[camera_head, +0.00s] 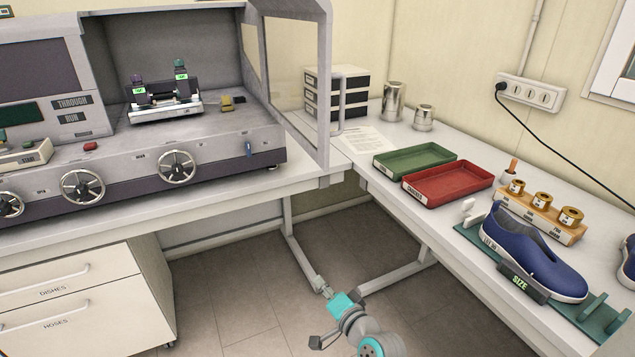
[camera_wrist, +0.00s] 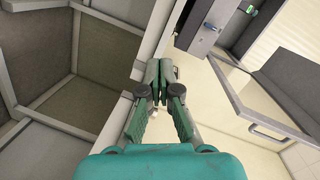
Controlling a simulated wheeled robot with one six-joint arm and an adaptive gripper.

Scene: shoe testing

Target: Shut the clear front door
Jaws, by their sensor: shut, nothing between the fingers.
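The clear front door (camera_head: 293,72) is a see-through panel in a grey frame. It stands open, swung out from the right side of the grey testing machine (camera_head: 215,150), with its free edge over the bench corner. A grey bar like a handle (camera_head: 342,100) shows by that edge. In the wrist view the door (camera_wrist: 252,100) slants across the right side. My gripper (camera_head: 321,284) is low, in front of and below the bench edge, apart from the door. In the wrist view its fingers (camera_wrist: 160,70) are together and empty.
A green tray (camera_head: 414,161) and a red tray (camera_head: 447,184) lie on the right bench, near a blue shoe (camera_head: 530,255). Small drawers (camera_head: 338,92) and metal cylinders (camera_head: 393,101) stand behind the door. A test fixture (camera_head: 165,100) sits inside the machine. Bench legs stand near my arm.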

